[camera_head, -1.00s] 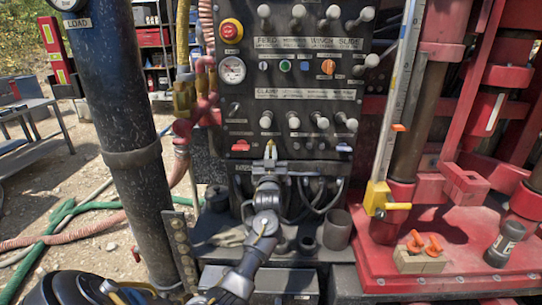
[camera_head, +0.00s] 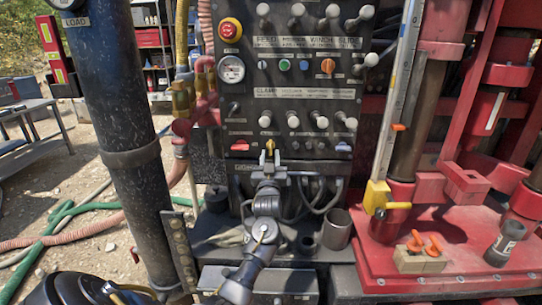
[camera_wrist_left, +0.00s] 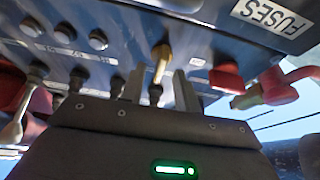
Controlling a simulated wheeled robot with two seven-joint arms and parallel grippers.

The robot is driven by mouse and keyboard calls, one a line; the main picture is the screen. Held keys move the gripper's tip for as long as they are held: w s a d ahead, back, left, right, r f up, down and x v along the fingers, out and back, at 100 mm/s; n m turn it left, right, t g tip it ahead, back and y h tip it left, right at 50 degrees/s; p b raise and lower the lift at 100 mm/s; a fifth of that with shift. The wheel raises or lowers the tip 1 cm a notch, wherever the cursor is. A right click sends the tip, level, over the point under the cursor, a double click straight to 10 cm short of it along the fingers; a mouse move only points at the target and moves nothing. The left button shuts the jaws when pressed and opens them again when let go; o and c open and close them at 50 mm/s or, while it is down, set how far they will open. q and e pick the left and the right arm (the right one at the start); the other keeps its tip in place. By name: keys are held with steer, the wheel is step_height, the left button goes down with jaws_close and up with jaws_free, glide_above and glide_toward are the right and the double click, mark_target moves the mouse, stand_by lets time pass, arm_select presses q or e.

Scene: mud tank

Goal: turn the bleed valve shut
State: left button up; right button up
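A small brass-yellow lever (camera_head: 270,146), which looks like the bleed valve's handle, sits at the lower middle of the dark control panel (camera_head: 245,105). My left gripper (camera_head: 270,158) is just below and in front of it, its fingers apart. In the left wrist view the brass lever (camera_wrist_left: 161,60) stands between and beyond the tips of the open left gripper (camera_wrist_left: 158,88). A dark knob or stem shows in the gap. I cannot tell whether either finger touches the lever. My right gripper is not in view.
Several pale-knobbed levers (camera_head: 293,120) stand above. Hoses (camera_head: 325,195) hang below. A grey cup (camera_head: 336,230) stands on the ledge.

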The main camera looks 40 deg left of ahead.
arm_select(q)
steer(key=b+v, duration=0.2)
steer(key=v, duration=0.7)
steer(key=shift+f, duration=0.15)
